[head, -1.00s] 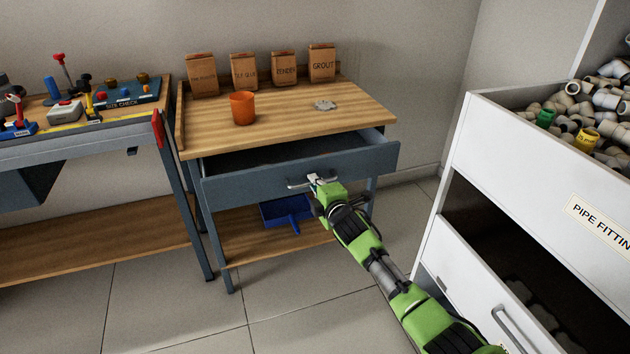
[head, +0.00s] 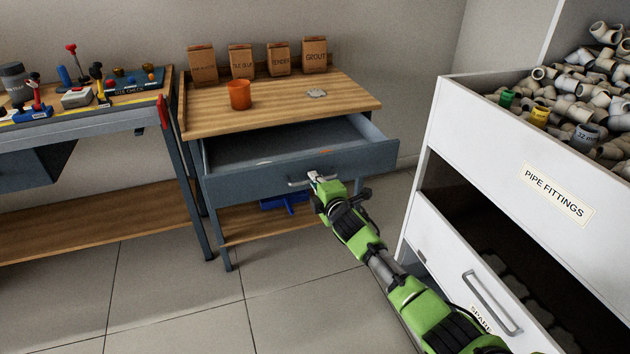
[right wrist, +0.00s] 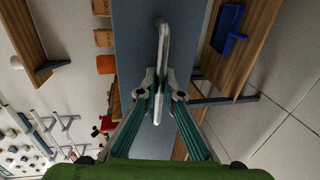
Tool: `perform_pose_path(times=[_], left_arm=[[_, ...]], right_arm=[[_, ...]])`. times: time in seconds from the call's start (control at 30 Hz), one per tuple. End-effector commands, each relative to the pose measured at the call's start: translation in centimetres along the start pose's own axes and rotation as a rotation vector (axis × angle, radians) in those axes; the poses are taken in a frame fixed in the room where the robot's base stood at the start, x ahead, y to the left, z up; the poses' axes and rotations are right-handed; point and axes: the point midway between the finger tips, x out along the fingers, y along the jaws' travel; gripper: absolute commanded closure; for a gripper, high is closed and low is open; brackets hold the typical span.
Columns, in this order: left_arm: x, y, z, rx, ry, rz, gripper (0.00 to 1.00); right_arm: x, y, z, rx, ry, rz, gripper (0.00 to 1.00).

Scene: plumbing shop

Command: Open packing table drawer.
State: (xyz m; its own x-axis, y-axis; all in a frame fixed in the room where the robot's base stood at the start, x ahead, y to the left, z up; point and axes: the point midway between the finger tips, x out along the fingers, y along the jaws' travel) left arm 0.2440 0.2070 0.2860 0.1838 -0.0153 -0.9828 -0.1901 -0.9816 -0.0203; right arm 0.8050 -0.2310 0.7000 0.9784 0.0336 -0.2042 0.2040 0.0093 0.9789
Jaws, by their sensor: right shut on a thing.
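The packing table (head: 345,98) has a wooden top and a grey-blue drawer (head: 240,183) under it. The drawer stands pulled out toward me, with its inside showing and a few small things in it. Its metal bar handle (head: 298,183) is on the front. My right gripper (head: 320,180) is shut on the handle; in the right wrist view the handle (right wrist: 163,50) runs between the gripper's fingers (right wrist: 158,95). My left gripper is not in view.
A white pipe fittings cabinet (head: 500,180) is close on the right. A tool bench (head: 80,125) stands left. A blue dustpan (head: 285,202) lies on the lower shelf.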

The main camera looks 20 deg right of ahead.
Motion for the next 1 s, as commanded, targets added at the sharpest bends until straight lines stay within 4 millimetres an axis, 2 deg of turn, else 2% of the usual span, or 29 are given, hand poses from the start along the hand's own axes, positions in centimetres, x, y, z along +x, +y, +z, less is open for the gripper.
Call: perform_pose_path(times=[0.07,0.1,0.57,0.77,1.0], left_arm=[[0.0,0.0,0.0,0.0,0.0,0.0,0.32],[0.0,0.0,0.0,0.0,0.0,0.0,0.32],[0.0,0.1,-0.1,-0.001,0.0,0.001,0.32],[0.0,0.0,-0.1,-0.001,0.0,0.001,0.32],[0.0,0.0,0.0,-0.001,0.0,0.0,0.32]], right_arm=[[0.0,0.0,0.0,0.0,0.0,0.0,1.0],[0.0,0.0,0.0,0.0,0.0,0.0,0.86],[-0.5,0.0,0.1,-0.001,0.0,0.0,0.86],[-2.6,-0.1,0.0,-0.001,0.001,0.0,0.86],[-6.2,-0.1,0.0,-0.001,0.002,0.0,0.86]])
